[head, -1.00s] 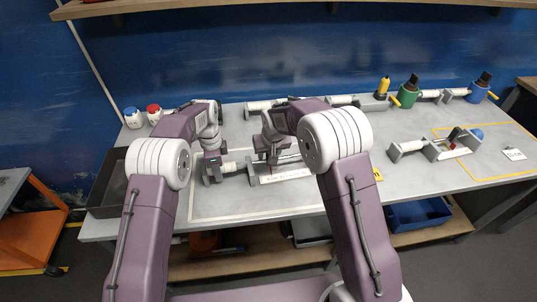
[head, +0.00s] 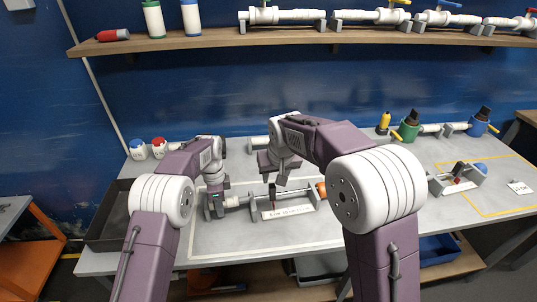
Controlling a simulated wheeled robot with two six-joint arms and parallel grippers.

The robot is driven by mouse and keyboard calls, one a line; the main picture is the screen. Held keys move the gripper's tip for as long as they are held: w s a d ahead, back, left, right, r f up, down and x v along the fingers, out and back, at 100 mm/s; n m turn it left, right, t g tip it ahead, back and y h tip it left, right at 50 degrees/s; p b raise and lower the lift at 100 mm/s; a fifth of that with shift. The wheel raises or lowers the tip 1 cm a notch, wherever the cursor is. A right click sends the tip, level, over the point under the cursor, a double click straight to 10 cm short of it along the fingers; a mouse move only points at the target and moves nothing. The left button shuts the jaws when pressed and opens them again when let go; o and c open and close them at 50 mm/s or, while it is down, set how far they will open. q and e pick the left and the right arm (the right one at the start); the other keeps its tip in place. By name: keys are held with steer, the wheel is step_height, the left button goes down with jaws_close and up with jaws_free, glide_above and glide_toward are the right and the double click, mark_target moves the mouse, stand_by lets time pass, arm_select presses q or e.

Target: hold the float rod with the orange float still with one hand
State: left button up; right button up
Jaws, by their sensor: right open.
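The orange float (head: 321,189) shows at the right end of a small assembly on the table. Its rod is thin and partly hidden by my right arm, so I cannot trace it fully. The assembly has a grey labelled stand (head: 288,211), with a white pipe piece (head: 238,201) at its left. My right gripper (head: 281,181) is open and empty, above the stand and left of the float, apart from it. My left gripper (head: 215,208) is low at the left end of the white pipe; whether its jaws touch or close on anything is not clear.
A white outlined area surrounds the assembly. A dark tray (head: 106,222) lies at the left, with blue-capped and red-capped jars (head: 159,149) behind it. Green (head: 408,130) and blue vessels stand back right. A shelf (head: 300,37) with valve pipes runs above. The front table is clear.

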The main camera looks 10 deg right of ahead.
arm_select(q)
steer(key=o, duration=0.3)
step_height(320, 180, up, 12)
stand_by(0.4)
steer(key=shift+r, duration=0.1)
